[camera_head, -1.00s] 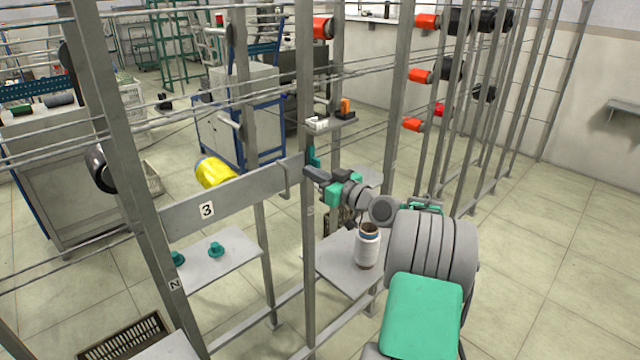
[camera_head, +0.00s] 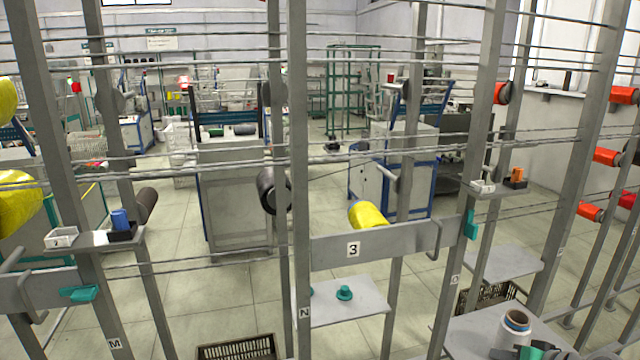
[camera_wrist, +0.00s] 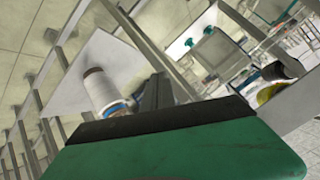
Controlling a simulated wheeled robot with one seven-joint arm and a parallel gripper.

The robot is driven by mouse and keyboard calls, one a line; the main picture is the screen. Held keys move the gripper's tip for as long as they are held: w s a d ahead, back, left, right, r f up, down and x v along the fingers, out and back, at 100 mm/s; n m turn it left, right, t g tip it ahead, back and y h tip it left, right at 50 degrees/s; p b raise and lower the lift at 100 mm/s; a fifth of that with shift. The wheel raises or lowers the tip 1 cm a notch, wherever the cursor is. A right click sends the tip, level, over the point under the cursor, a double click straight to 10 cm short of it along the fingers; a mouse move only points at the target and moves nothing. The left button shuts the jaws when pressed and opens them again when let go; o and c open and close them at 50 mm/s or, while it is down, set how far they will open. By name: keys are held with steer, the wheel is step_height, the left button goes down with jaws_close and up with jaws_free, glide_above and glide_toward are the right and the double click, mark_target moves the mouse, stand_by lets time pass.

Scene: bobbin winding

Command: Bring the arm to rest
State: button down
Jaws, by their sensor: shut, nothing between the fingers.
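My gripper (camera_head: 501,353) shows at the bottom right edge of the head view, partly cut off by the frame. Its fingers are shut and hold nothing. Most of my arm is outside the head view.
The grey rack's posts and thin rails stand close in front. A beam marked 3 (camera_head: 375,245) has a yellow bobbin (camera_head: 367,214) behind it. A shelf (camera_head: 350,308) holds teal pieces. A dark crate (camera_head: 238,348) is at the bottom. Orange bobbins (camera_head: 607,156) hang at right.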

steer(key=s+a+f+m+g, duration=0.1)
steer(key=s+f+m+g, duration=0.25)
steer(key=s+f, duration=0.4)
steer(key=s+a+m+g+h, duration=0.1)
steer(key=s+a+g, duration=0.55)
steer(key=s, duration=0.45)
steer(key=w+a+r+n+t+h+p, duration=0.1)
steer(key=w+a+r+n, duration=0.1)
steer(key=a+r+n, duration=0.2)
steer(key=w+a+r+n+t+h+p, duration=0.1)
steer(key=w+a+r+n+t+p, duration=0.1)
steer(key=a+r, duration=0.8)
steer(key=w+a+n, duration=0.1)
steer(key=a+n, duration=0.1)
steer(key=a, duration=0.6)
steer(key=shift+r, duration=0.4)
